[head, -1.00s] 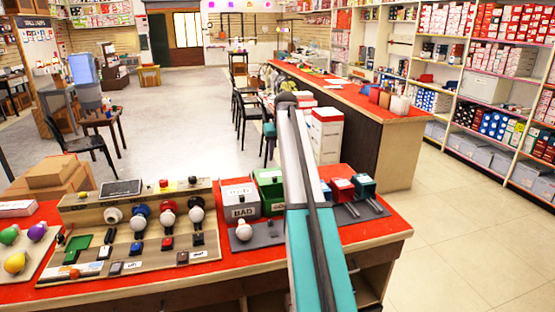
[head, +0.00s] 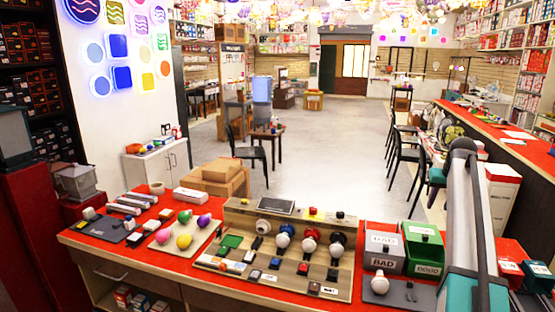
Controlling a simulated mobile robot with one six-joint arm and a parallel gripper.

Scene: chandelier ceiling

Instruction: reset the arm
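My arm (head: 465,215) rises at the right of the head view, a grey link with a teal section at the bottom. It stands in front of the right end of the red-topped workbench (head: 75,239). My gripper does not show in this view, so its state and anything in it are hidden.
The workbench holds a wooden test board (head: 210,262) with several bulbs, a grey BAD bin (head: 383,250), a green GOOD bin (head: 424,252) and a tray of coloured bulbs (head: 155,245). Cardboard boxes (head: 212,180) stand behind. Open floor (head: 320,160) lies beyond; a long red counter (head: 490,122) runs at right.

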